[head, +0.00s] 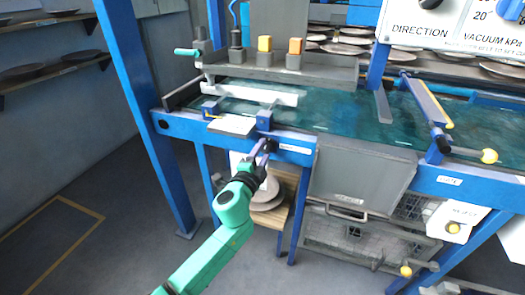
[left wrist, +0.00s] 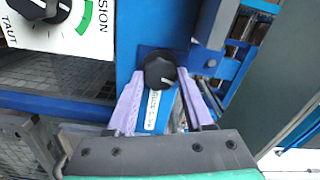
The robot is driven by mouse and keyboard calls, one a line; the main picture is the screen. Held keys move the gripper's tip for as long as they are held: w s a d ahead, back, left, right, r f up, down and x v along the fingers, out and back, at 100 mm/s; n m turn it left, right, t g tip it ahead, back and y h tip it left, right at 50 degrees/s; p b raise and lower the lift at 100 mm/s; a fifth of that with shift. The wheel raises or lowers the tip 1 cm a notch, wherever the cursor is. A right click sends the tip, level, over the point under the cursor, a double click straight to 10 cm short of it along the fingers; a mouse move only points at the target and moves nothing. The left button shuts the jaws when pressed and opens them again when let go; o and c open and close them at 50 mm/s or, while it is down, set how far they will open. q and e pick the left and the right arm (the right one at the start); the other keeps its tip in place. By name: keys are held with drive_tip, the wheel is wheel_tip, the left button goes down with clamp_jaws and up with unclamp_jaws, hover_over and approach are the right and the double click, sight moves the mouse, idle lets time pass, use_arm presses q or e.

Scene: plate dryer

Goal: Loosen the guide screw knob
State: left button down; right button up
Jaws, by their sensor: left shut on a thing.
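The guide screw knob is black and round with a light pointer line, on the blue frame in the left wrist view (left wrist: 159,72). A white label (left wrist: 152,110) sits just below it, partly readable. My left gripper (left wrist: 161,76) has lavender fingers, one on each side of the knob, and is shut on it. In the head view my left gripper (head: 264,150) reaches the front blue rail, where the dark knob (head: 271,146) shows small and partly covered by the fingers. My right gripper is not in view.
A dial plate (left wrist: 60,22) with its own black knob is close by in the left wrist view. Plates on a wooden stand (head: 268,192) are under the rail. A grey panel (head: 362,182) hangs to the right. Open floor (head: 100,235) lies at the left.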

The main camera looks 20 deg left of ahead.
use_arm(q)
drive_tip(key=m, duration=0.3)
drive_tip(key=shift+p, duration=0.3)
drive_tip(key=shift+m, duration=1)
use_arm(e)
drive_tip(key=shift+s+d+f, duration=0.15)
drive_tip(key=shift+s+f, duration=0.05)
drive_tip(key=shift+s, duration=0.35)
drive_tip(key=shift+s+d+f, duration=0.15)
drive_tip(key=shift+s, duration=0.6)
use_arm(q)
drive_tip(key=shift+f, duration=0.1)
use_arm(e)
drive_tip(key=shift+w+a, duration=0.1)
use_arm(q)
drive_tip(key=shift+c, duration=1.4)
unclamp_jaws()
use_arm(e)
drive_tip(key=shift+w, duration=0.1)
